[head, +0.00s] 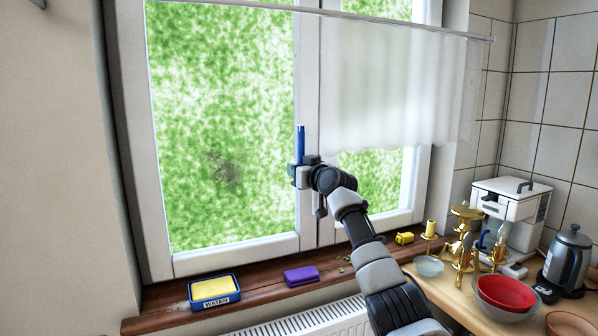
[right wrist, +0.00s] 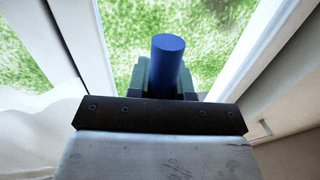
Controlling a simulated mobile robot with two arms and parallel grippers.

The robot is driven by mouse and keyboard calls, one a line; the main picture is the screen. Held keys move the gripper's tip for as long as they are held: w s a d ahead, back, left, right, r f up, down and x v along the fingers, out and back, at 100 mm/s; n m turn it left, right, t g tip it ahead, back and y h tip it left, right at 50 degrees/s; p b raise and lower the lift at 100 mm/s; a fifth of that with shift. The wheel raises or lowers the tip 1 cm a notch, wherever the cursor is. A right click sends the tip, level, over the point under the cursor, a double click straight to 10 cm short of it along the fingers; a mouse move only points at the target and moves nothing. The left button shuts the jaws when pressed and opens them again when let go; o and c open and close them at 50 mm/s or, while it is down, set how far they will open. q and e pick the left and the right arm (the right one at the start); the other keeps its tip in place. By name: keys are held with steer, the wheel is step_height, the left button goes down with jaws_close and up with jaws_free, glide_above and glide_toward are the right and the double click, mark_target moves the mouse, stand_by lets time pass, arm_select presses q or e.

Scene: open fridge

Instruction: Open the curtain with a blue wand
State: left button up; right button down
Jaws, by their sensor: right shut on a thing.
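The white sheer curtain (head: 385,85) hangs from a rod (head: 400,24) over the right part of the window. The left pane is bare. A blue wand (head: 300,145) stands upright in front of the window's middle frame, left of the curtain. My right gripper (head: 299,175) is shut on the wand, whose top sticks up above the fingers. In the right wrist view the wand (right wrist: 168,62) shows as a blue cylinder between the fingers, with the curtain (right wrist: 35,130) at the lower left. Whether the wand touches the curtain cannot be told. My left gripper is not in view.
On the wooden sill (head: 160,308) lie a yellow sponge (head: 213,288) in a blue tray, a purple block (head: 301,275) and a yellow piece (head: 404,238). A counter at right holds brass candlesticks (head: 463,240), bowls (head: 505,295), a kettle (head: 567,262) and a white coffee machine (head: 510,205).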

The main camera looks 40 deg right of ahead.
steer(key=shift+s+d, duration=0.1)
steer(key=shift+d, duration=0.2)
steer(key=shift+a+r, duration=0.1)
steer(key=c, duration=1)
jaws_free()
steer(key=s+b, duration=0.1)
steer(key=s, duration=0.2)
steer(key=s+b, duration=0.2)
steer(key=s, duration=0.2)
steer(key=s+b, duration=0.1)
steer(key=s, duration=0.2)
steer(key=shift+s+a, duration=0.25)
steer(key=shift+s, duration=0.1)
